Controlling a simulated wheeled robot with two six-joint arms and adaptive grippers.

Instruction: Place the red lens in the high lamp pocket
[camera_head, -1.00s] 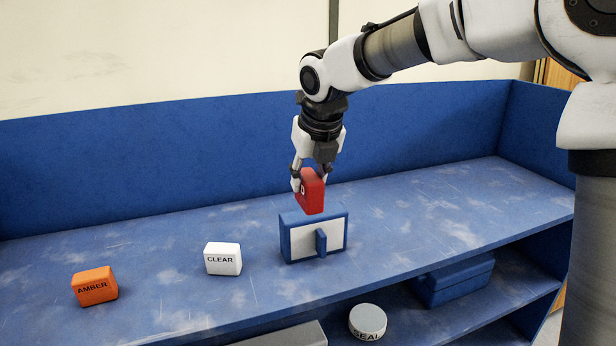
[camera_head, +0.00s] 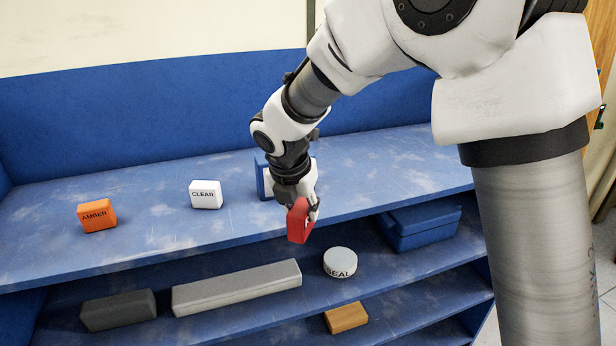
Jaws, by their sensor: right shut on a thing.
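The red lens (camera_head: 298,222) is a small red block, tilted, held in my right gripper (camera_head: 303,206) in front of the top shelf's front edge. The gripper is shut on it and partly hides it. Behind my right gripper, a blue holder with a pale face (camera_head: 262,176) stands on the top shelf, mostly hidden by the arm. My left gripper is not in view. I cannot make out any lamp pocket.
An orange AMBER block (camera_head: 97,216) and a white CLEAR block (camera_head: 206,195) sit on the top shelf. Below are a round SEAL tin (camera_head: 340,262), a long grey bar (camera_head: 237,287), a dark block (camera_head: 118,310), a blue box (camera_head: 421,226) and an orange-brown block (camera_head: 346,317).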

